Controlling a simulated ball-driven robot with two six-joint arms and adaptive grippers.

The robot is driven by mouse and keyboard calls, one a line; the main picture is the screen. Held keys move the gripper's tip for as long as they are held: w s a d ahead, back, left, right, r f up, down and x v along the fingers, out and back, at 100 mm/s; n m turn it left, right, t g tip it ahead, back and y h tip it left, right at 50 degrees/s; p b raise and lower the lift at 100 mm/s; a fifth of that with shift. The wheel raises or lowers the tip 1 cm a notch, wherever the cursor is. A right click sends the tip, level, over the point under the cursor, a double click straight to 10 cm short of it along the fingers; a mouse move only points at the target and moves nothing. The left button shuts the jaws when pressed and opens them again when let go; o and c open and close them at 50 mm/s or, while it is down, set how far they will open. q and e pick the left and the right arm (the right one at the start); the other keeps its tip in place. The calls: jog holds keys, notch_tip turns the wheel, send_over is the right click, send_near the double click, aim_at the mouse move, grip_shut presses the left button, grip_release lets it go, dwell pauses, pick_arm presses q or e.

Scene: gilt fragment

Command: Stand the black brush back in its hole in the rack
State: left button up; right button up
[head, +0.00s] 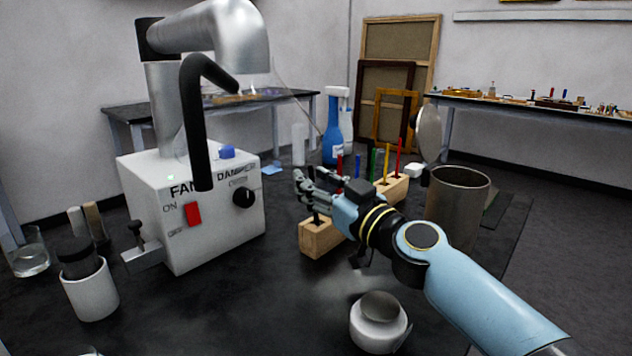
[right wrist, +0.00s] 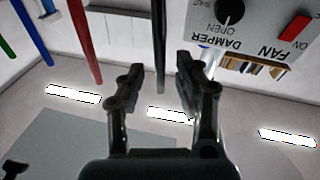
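The wooden rack (head: 322,240) stands on the dark bench with several coloured brushes upright in it. The black brush (head: 317,217) shows at the rack's left end, its lower part upright at the hole there. Its upper part is hidden by my right gripper (head: 313,184), which is over that end of the rack. In the right wrist view the black brush (right wrist: 160,45) runs between the two fingers, roughly parallel to the other brushes. The fingers are apart, with a gap on each side of the brush. My left gripper is not in view.
The white fan box (head: 190,215) with a pipe above stands left of the rack. A metal can (head: 457,205) is right of it, and a small white pot (head: 378,325) sits in front. A blue spray bottle (head: 337,135) stands behind.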

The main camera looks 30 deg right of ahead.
notch_tip(320, 180, up, 8)
jog(key=p, duration=0.7)
jog(key=shift+p, duration=0.4)
jog(key=shift+w+g, duration=0.1)
jog(key=shift+g, duration=0.2)
